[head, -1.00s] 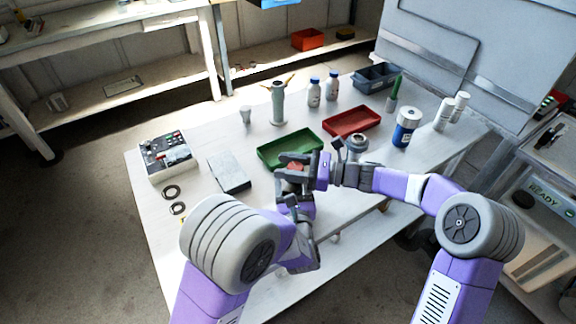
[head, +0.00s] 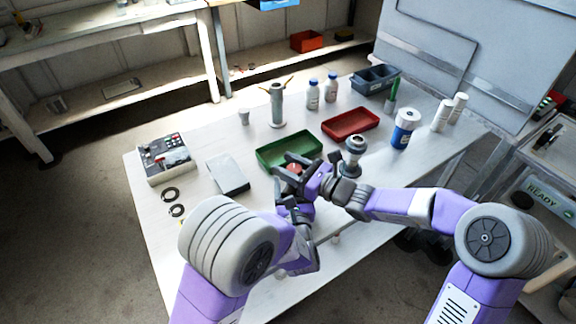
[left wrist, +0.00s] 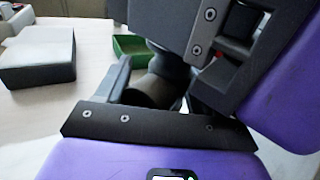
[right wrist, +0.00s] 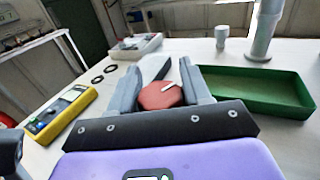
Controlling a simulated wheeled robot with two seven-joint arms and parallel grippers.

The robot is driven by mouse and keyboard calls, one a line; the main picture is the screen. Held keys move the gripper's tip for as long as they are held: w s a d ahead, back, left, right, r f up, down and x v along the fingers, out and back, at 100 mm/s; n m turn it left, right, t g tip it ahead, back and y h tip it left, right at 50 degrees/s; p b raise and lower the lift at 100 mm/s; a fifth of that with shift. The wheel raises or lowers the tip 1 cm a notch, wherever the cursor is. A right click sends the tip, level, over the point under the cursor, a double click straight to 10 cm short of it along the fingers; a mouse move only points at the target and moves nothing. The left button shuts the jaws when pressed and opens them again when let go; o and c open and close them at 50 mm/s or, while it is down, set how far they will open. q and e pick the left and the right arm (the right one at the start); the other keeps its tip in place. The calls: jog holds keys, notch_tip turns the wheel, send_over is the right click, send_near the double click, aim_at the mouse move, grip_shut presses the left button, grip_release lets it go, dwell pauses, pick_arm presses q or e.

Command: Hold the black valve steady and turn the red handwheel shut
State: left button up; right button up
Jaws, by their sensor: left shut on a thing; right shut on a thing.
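The red handwheel (right wrist: 160,96) sits between the two fingers of my right gripper (right wrist: 160,85), which is shut on it. In the head view only a small red patch of the handwheel (head: 294,168) shows between the fingers. My left gripper (left wrist: 150,85) is below the right one, shut on the black valve (left wrist: 152,88). The valve is a dark rounded body in the left wrist view, partly hidden by the fingers and the right gripper above it. In the head view the valve is mostly hidden by the grippers.
A green tray (head: 262,161) lies just behind the grippers, and a red tray (head: 375,121) is farther right. A grey box (head: 228,178) lies to the left. A metal-topped fitting (head: 356,144) stands close to my right arm. A yellow meter (right wrist: 55,115) shows in the right wrist view.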

jog(key=o, duration=1)
jog(key=shift+d, duration=0.1)
jog(key=v, duration=1.2)
